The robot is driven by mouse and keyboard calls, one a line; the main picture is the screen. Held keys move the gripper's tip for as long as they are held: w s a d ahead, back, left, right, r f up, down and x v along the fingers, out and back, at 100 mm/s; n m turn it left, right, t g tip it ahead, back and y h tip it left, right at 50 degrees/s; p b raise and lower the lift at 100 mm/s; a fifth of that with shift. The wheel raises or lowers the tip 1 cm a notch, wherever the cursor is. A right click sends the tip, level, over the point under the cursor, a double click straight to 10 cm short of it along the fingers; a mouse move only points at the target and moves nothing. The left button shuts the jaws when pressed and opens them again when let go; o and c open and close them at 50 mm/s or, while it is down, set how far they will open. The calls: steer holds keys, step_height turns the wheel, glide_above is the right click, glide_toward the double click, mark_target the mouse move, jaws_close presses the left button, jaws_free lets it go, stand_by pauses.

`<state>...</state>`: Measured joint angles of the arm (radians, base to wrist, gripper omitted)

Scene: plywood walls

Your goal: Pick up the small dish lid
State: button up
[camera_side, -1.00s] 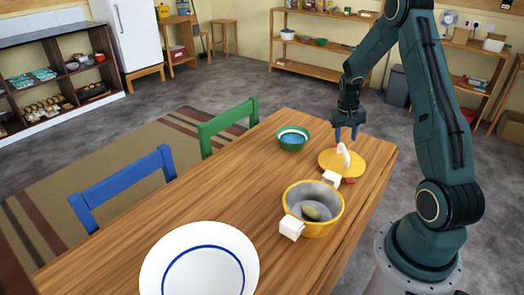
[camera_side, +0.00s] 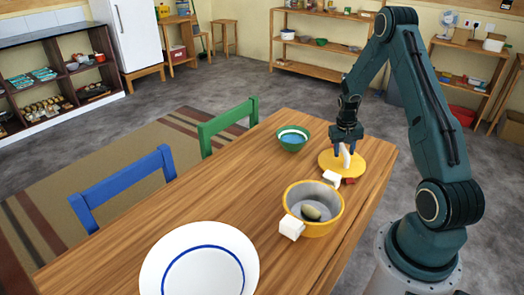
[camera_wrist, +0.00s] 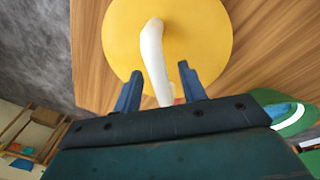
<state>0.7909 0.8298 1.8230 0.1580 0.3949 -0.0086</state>
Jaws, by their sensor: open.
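The lid (camera_side: 374,163) is a flat yellow disc with a white arched handle, lying on the wooden table near its far right edge. My gripper (camera_side: 343,149) is low over the lid, with its blue fingers at the handle. In the wrist view the lid (camera_wrist: 195,38) fills the top middle, and its white handle (camera_wrist: 154,58) runs down between the two fingers of my gripper (camera_wrist: 160,90). The fingers are open, with a gap on each side of the handle. A small red thing under the lid's near edge is mostly hidden.
A yellow pot (camera_side: 331,217) with white handles stands nearer on the table (camera_side: 190,205), with something inside. A green bowl (camera_side: 292,142) stands left of the lid and a large white plate (camera_side: 165,245) at the near end. Blue and green chairs line the left side.

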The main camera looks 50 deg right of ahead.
steer(key=shift+f, duration=0.3)
jaws_close()
stand_by(0.3)
steer(key=shift+r, duration=0.2)
step_height(320, 180, up, 20)
steer(key=shift+f, duration=0.15)
stand_by(0.6)
stand_by(0.5)
